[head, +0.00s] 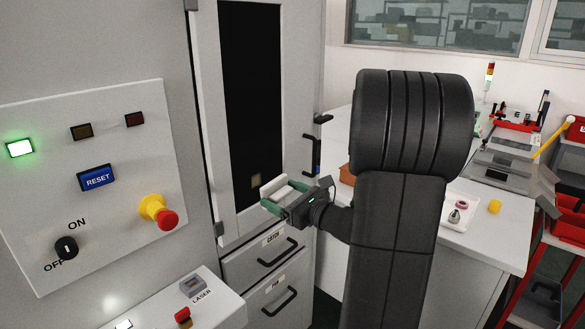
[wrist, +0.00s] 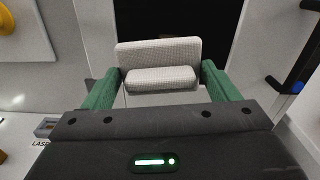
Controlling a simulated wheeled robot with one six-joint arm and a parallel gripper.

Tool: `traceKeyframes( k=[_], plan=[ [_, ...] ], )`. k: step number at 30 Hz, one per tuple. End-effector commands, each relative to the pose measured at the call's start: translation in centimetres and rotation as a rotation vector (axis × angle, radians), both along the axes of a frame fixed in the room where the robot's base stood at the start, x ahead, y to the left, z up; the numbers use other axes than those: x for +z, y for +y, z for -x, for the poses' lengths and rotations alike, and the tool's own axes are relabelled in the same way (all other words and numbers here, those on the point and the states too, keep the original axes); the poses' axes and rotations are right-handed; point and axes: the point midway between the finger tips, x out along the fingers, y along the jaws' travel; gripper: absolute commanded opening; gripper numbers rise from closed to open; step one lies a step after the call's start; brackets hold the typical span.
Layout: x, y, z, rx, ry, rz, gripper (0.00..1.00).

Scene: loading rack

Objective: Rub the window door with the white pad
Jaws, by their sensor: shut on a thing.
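The window door (head: 252,100) is a tall dark pane in a light grey frame on the machine's front, and it looks shut. My gripper (head: 284,192) is in front of the pane's lower part in the head view. Its green fingers are shut on the white pad (wrist: 160,60), a pale block with a thicker grip part between the fingers. In the wrist view the pad's flat face is turned toward the dark pane (wrist: 180,18). I cannot tell whether the pad touches the pane. A small pale patch shows on the pane beside the pad.
A control panel (head: 85,180) with a red and yellow stop knob (head: 160,212) is at left. Below the door are drawers (head: 270,262). A dark and blue door handle (head: 317,150) sticks out at right. A white table (head: 480,235) with small parts stands farther right.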

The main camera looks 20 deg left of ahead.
Motion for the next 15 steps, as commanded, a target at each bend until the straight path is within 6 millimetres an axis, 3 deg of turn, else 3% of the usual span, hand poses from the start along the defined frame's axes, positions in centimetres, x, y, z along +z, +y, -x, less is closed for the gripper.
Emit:
traceKeyframes(
  k=[5, 15],
  plan=[
    [-0.8, 0.8, 0.8, -0.003, 0.092, -0.034, 0.63],
    [-0.8, 3.9, -0.5, -0.002, 0.090, -0.034, 0.63]
  ],
)
